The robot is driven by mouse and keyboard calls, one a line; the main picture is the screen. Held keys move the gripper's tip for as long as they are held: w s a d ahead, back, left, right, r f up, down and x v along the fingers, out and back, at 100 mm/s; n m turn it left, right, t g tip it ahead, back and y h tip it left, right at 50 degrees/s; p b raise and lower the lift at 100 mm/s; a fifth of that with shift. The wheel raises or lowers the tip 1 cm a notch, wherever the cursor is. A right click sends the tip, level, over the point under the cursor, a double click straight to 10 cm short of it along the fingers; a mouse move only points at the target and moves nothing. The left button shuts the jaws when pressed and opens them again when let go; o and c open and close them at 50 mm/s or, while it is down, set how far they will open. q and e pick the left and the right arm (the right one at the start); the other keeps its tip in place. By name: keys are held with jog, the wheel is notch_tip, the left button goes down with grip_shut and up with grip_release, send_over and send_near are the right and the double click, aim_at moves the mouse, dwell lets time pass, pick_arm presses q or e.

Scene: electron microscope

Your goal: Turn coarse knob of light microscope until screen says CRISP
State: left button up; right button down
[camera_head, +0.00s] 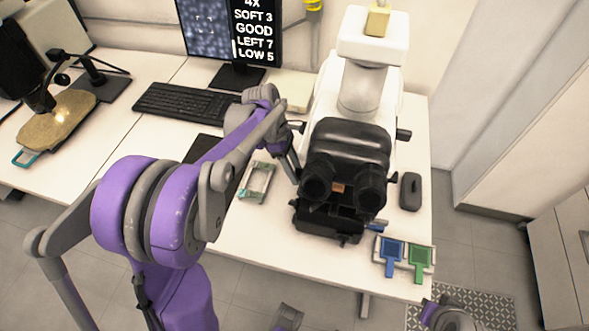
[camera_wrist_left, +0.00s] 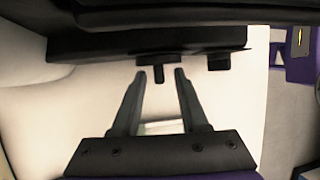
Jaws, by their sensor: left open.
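The light microscope (camera_head: 370,85) is white with a black front and two eyepieces, on the right part of the desk. My left gripper (camera_head: 292,163) is at its left side, partly hidden by my own arm in the head view. In the left wrist view the gripper (camera_wrist_left: 160,75) is open, with a small dark knob (camera_wrist_left: 159,73) between its fingertips; I see no clear contact. I cannot tell for certain that this is the coarse knob. The screen (camera_head: 232,30) reads 4X, SOFT 3, GOOD, LEFT 7, LOW 5.
A keyboard (camera_head: 186,103) lies in front of the screen. A pale green frame-like holder (camera_head: 257,182) lies left of the microscope. A dark mouse (camera_head: 410,191) and a tray with blue and green pieces (camera_head: 404,257) are at its right. Another instrument (camera_head: 52,125) stands far left.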

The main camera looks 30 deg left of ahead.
pick_arm(q)
grip_shut()
jog(key=shift+s+t, duration=0.1)
jog(key=shift+t, duration=0.2)
jog(key=shift+s+t+y, duration=0.1)
jog(key=shift+t+y, duration=0.2)
jog(key=shift+t, duration=0.6)
jog(key=shift+s+m+t+y, duration=0.15)
jog(key=shift+m+t+y, duration=0.25)
jog(key=shift+t, duration=0.7)
jog(key=shift+s+d+f+m+t+b, duration=0.1)
jog(key=shift+m+t+b, duration=0.2)
jog(key=shift+t, duration=0.75)
jog(key=shift+s+m+t+b, duration=0.1)
jog(key=shift+m+t+b, duration=0.2)
jog(key=shift+t, duration=0.75)
